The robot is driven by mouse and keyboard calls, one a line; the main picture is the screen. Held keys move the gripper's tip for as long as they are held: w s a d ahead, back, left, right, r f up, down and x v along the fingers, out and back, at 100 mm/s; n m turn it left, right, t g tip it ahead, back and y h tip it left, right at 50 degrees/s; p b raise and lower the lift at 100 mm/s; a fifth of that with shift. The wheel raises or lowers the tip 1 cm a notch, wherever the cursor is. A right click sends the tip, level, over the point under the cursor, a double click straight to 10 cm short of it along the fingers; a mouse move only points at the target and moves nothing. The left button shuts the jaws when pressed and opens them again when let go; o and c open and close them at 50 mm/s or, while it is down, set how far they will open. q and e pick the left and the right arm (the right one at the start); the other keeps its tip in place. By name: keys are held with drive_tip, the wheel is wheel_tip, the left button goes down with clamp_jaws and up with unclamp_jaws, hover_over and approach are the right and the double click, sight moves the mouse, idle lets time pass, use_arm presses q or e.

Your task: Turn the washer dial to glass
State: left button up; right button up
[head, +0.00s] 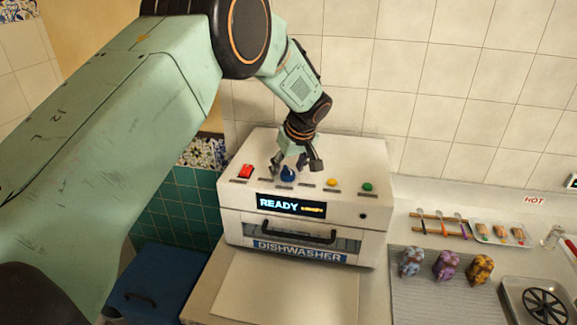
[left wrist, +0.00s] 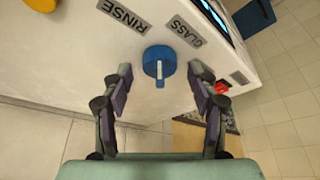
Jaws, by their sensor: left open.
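The blue washer dial (head: 288,174) is on the top of the white dishwasher (head: 235,206). In the left wrist view the dial (left wrist: 153,56) shows a white mark on its lower side, pointing away from the RINSE label (left wrist: 122,13) and the GLASS label (left wrist: 187,32). My left gripper (head: 296,164) is open just above and behind the dial. In the left wrist view its fingers (left wrist: 160,74) are on either side of the dial's lower part, with gaps between. Contact is not visible. My right gripper is not in view.
A red switch (head: 246,171) is left of the dial; yellow (head: 332,183) and green (head: 368,187) buttons are to its right. The front display (head: 291,206) reads READY. Three small figures stand on a ribbed mat (head: 420,300) at right. A tiled wall is behind.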

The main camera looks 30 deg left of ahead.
use_arm(q)
drive_tip(key=shift+f, duration=0.1)
drive_tip(key=shift+c, duration=0.3)
drive_tip(key=shift+w, duration=0.1)
drive_tip(key=shift+c, duration=0.7)
drive_tip(key=c, duration=1)
drive_tip(key=shift+o, duration=0.2)
